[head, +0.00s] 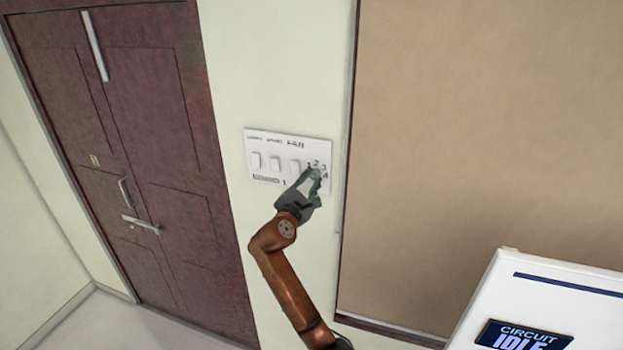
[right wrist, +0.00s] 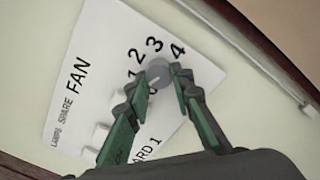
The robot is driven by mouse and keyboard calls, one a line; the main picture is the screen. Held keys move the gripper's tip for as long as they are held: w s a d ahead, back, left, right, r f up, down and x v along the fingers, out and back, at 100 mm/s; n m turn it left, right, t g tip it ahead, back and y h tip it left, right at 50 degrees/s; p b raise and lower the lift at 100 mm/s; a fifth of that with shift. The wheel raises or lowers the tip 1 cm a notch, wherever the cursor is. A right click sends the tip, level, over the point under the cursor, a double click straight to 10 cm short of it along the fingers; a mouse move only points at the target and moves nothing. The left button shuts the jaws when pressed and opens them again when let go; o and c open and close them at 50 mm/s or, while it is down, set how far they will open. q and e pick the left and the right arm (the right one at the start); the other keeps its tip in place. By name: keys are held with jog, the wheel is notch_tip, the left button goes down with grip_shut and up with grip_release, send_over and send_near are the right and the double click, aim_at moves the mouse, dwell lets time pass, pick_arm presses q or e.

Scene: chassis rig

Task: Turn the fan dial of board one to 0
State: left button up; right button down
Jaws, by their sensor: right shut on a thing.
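Board one (head: 284,150) is a white wall plate with a row of rocker switches and a fan dial at its right end. In the right wrist view the plate (right wrist: 90,100) reads FAN, with part of its name, "ARD 1", visible. The round grey fan dial (right wrist: 159,70) has 1, 2, 3 and 4 printed around it. My right gripper (right wrist: 160,80) is shut on the dial, one finger on each side; in the head view the gripper (head: 313,176) covers the dial. Which number the dial points to is not clear. My left gripper is not in view.
A dark red double door (head: 130,150) stands left of the board. A large tan panel (head: 480,130) in a dark frame is close on the right. A white unit (head: 530,265) with a screen reading CIRCUIT IDLE is at the lower right.

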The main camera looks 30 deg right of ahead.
jog(key=n, duration=0.5)
jog(key=shift+s+d+f+n, duration=0.1)
jog(key=shift+f+n, duration=0.1)
jog(key=shift+n, duration=0.2)
dwell(0.4)
jog(key=c, duration=1.7)
grip_release()
jog(key=shift+r, duration=0.1)
jog(key=v, duration=1.2)
